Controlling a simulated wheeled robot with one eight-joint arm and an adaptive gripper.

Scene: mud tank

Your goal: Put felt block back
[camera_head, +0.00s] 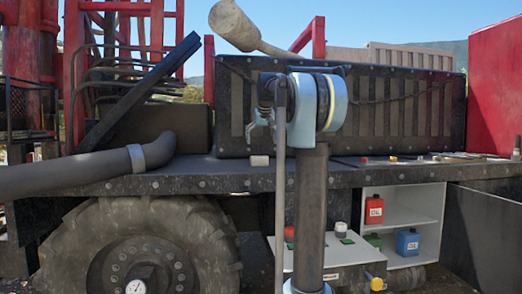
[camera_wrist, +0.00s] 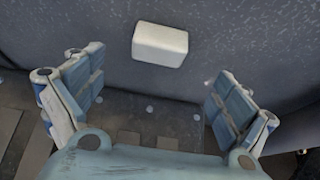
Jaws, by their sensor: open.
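A small off-white block, which looks like the felt block (camera_wrist: 160,45), lies on a dark speckled surface in the wrist view, above the middle of the picture. In the head view a small pale block (camera_head: 260,160) sits on the dark deck ledge (camera_head: 225,181), at the foot of the black ribbed tank; it looks like the same block. My gripper (camera_wrist: 157,104) is open and empty, with its two blue-grey padded fingers spread wide apart. The block lies beyond the fingertips' line, apart from both fingers.
The black tank (camera_head: 405,115) stands along the back of the deck. Small items (camera_head: 393,158) lie on the deck at right. Below are a white shelf (camera_head: 410,217) with red (camera_head: 374,210) and blue (camera_head: 408,242) cans, and a large wheel (camera_head: 140,250). A thick hose (camera_head: 70,175) crosses at left.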

